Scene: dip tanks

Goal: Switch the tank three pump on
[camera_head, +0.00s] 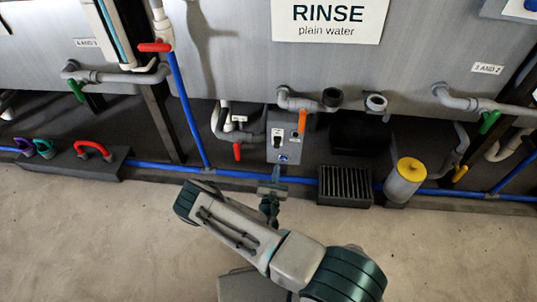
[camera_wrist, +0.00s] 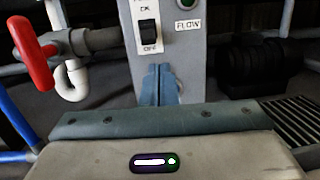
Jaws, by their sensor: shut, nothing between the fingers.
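A grey pump box (camera_head: 286,125) stands under the tank marked RINSE, between labels that seem to read "4 AND 3" and "3 AND 2". A black rocker switch (camera_head: 277,137) on a white plate is on its front face. In the wrist view the black switch (camera_wrist: 148,34) has OFF printed below it; I cannot tell which way it is tipped. My gripper (camera_head: 276,176) is shut and empty, just in front of the box and below the switch. In the wrist view its blue-grey fingers (camera_wrist: 159,72) point at the box's lower face, below the OFF mark.
A dark green lamp (camera_wrist: 187,3) marked FLOW is right of the switch. A red valve handle (camera_wrist: 34,55) is left of the box, an orange handle (camera_head: 302,121) at its right. A black grate (camera_head: 345,184) and yellow-topped canister (camera_head: 405,182) stand right. The floor in front is clear.

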